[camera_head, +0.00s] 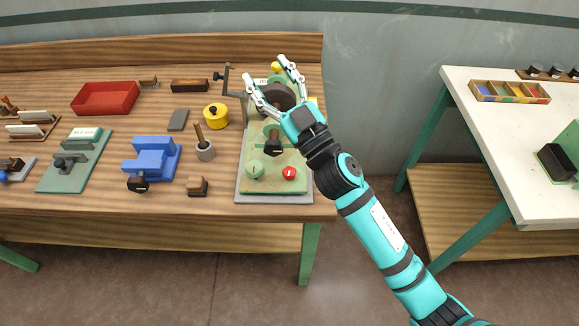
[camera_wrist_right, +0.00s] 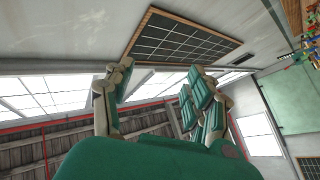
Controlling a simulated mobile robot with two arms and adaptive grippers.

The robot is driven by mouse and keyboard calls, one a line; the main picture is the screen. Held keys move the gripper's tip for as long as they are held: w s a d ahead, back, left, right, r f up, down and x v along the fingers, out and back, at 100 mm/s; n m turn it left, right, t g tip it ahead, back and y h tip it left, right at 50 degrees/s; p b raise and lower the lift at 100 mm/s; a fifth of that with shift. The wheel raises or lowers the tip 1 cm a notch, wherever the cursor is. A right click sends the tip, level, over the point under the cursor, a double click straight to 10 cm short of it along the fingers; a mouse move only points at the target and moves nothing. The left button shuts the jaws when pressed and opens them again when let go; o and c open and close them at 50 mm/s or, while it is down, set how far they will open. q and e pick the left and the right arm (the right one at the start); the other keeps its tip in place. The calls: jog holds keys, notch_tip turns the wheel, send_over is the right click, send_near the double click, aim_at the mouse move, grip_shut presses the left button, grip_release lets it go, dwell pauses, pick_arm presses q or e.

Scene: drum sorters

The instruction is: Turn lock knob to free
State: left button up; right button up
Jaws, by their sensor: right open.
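A pale green machine board (camera_head: 246,178) on a grey base stands at the right end of the wooden bench. It carries a dark round drum (camera_head: 283,97), a green knob (camera_head: 255,170) at front left and a red knob (camera_head: 290,173) at front right. I cannot tell which knob is the lock knob. My right gripper (camera_head: 266,68) is open over the back of the board, its fingers spread on either side of the drum in the picture. Contact cannot be judged. The right wrist view shows its spread fingers (camera_wrist_right: 155,95) with nothing between them. My left gripper is out of view.
A yellow pot (camera_head: 215,115), a grey cup with a brush (camera_head: 205,151), a blue block fixture (camera_head: 152,158) and a red tray (camera_head: 105,98) stand left of the board. A white table (camera_head: 500,150) is at the right, across a gap.

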jog(key=s+a+r+n+g+y, duration=0.4)
jog(key=s+a+n+g+y, duration=0.4)
jog(key=a+n+g, duration=0.55)
jog(key=n+g+h, duration=0.4)
jog(key=g+h, duration=0.1)
jog(key=h, duration=1.7)
send_over(290, 171)
notch_tip(290, 171, down, 12)
notch_tip(290, 171, down, 17)
jog(key=p, duration=0.4)
jog(key=shift+r, duration=0.15)
